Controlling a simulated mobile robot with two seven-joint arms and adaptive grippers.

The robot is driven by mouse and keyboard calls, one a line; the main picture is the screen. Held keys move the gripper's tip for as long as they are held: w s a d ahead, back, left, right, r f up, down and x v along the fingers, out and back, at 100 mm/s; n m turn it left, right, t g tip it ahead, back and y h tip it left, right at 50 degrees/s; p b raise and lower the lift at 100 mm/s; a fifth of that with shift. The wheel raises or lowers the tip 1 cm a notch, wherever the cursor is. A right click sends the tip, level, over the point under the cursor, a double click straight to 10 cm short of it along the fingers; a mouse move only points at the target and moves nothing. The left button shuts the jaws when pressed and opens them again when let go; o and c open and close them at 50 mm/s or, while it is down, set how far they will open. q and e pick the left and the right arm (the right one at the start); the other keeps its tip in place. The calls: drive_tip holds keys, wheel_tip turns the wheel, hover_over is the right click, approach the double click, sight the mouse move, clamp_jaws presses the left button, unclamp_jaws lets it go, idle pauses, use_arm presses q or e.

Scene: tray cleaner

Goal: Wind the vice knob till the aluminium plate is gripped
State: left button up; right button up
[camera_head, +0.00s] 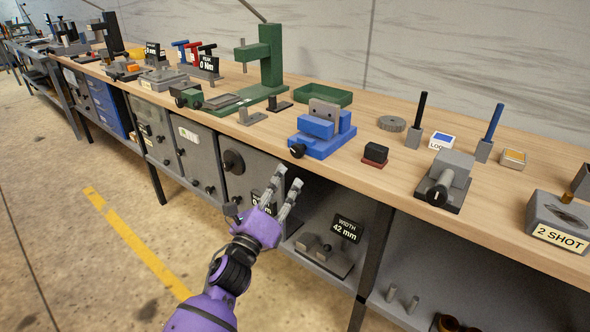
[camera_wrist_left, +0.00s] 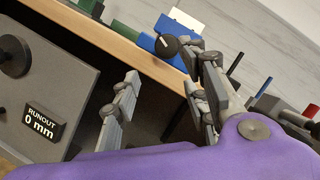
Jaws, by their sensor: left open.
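The blue vice (camera_head: 322,143) stands near the bench's front edge, its round black knob (camera_head: 297,151) facing the front. A grey plate (camera_head: 324,109) with holes stands upright between its blue jaws; I cannot tell whether they touch it. My left gripper (camera_head: 287,178) is open and empty, below and in front of the knob, fingers pointing up toward it. In the left wrist view the knob (camera_wrist_left: 167,45) with a pale mark shows beyond the open fingers (camera_wrist_left: 160,88), apart from them. Part of the blue vice (camera_wrist_left: 150,43) shows behind it. My right gripper is not in view.
The wooden bench edge (camera_head: 372,185) runs close beyond my gripper. A dark red block (camera_head: 375,154) sits right of the vice, and a grey fixture with a knob (camera_head: 446,178) farther right. A green press (camera_head: 268,55) and green tray (camera_head: 323,94) stand behind. A shelf with a "WIDTH 42 mm" sign (camera_head: 345,229) lies below.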

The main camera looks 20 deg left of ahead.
sight(294, 154)
use_arm(q)
drive_tip(key=shift+m, duration=0.3)
drive_tip(key=x, duration=0.5)
drive_tip(key=r+x, duration=0.1)
drive_tip(key=x, duration=0.1)
drive_tip(key=shift+w, duration=0.15)
drive_tip(key=shift+w+r, duration=0.15)
drive_tip(key=shift+w, duration=0.45)
drive_tip(key=c, duration=1)
